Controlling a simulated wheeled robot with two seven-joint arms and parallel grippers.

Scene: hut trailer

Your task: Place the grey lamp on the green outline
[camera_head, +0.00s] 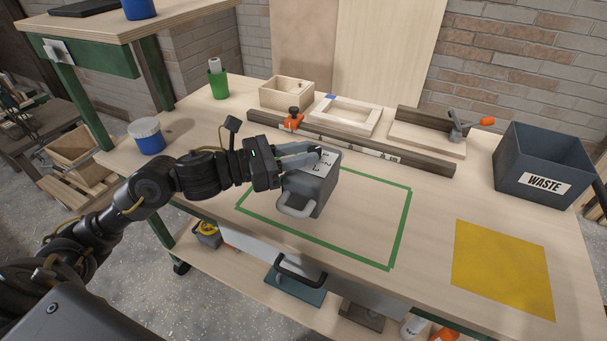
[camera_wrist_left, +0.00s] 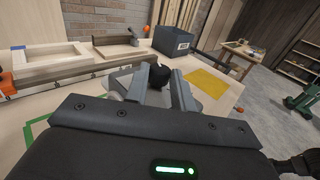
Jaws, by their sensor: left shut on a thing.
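The grey lamp (camera_head: 309,186) is a boxy grey body with a pale handle low on its front. It is upright at the left part of the green outline (camera_head: 398,226), on or just above the wooden bench; I cannot tell which. My left gripper (camera_head: 308,158) comes in from the left and is shut on the lamp's top part. In the left wrist view the fingers (camera_wrist_left: 157,88) close around a dark round knob, and most of the lamp is hidden below them. The green outline also shows at the left edge of the wrist view (camera_wrist_left: 38,126). My right gripper is not in view.
A long dark bar (camera_head: 375,147) lies behind the outline, with wooden frames and an open box (camera_head: 287,93) beyond it. A blue-grey waste bin (camera_head: 541,168) stands at the right, behind a yellow square (camera_head: 500,268). The outline's right part is clear.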

